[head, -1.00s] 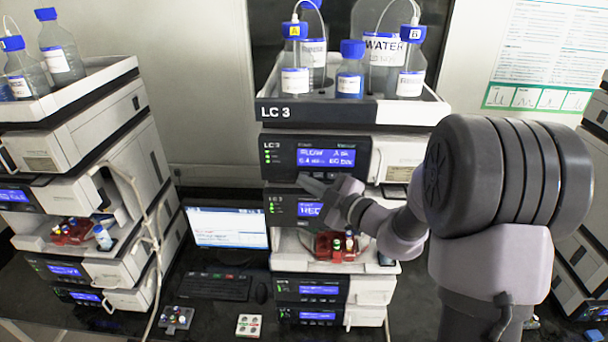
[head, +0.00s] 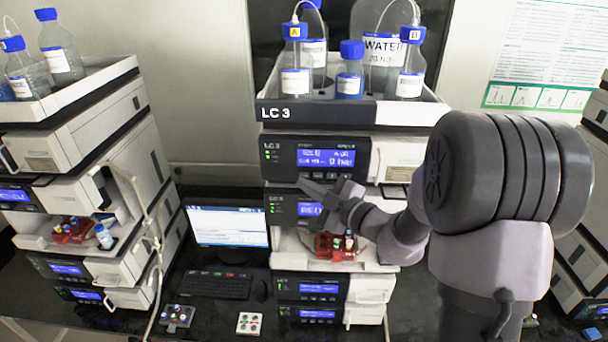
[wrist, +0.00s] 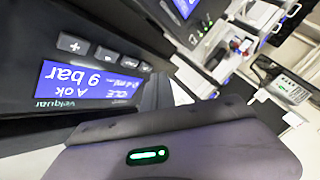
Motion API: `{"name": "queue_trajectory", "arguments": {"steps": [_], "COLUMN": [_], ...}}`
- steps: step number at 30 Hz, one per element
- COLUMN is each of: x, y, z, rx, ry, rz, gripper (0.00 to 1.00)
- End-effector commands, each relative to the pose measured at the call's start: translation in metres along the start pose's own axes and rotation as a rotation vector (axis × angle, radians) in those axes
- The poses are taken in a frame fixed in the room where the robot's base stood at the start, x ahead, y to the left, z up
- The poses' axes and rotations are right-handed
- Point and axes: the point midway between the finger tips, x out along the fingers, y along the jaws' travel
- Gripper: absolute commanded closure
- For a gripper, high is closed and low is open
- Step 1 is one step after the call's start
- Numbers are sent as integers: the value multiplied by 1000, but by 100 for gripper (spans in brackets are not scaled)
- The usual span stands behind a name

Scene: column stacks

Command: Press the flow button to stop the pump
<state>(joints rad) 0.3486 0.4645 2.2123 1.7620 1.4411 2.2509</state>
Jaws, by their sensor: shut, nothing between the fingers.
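The pump module (head: 283,157) is the top unit of the LC 3 stack. Its blue display (head: 326,158) seems to read IDLE in the head view. In the wrist view the display (wrist: 88,82) is upside down and shows IDLE, A ok and 9 bar. I cannot pick out which is the flow button. My gripper (head: 305,183) is shut and empty, its tip at the pump's lower front edge by the buttons. I cannot tell whether it touches.
Solvent bottles (head: 350,75) stand in the tray on top of the stack. A module with a second display (head: 309,209) sits just below my gripper, above a red vial rack (head: 330,250). A monitor (head: 228,227) and keyboard (head: 215,285) are to the left, beside another stack (head: 95,125).

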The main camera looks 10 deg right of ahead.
Motion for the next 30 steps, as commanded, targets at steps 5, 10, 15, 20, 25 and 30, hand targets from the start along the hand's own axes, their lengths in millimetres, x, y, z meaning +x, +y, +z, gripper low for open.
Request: {"name": "queue_trajectory", "arguments": {"steps": [5, 10, 15, 20, 25, 30], "x": [-1, -4, -16, -27, -35, -36], "y": [-1, -2, -11, -19, -25, -26], "z": [0, -3, -11, -20, -26, -26], "rx": [0, 2, 2, 2, 1, 0], "ry": [0, 0, 0, 0, 0, 0], "rz": [0, 0, -1, 0, 1, 1], "gripper": [100, 100, 100, 100, 100, 100]}}
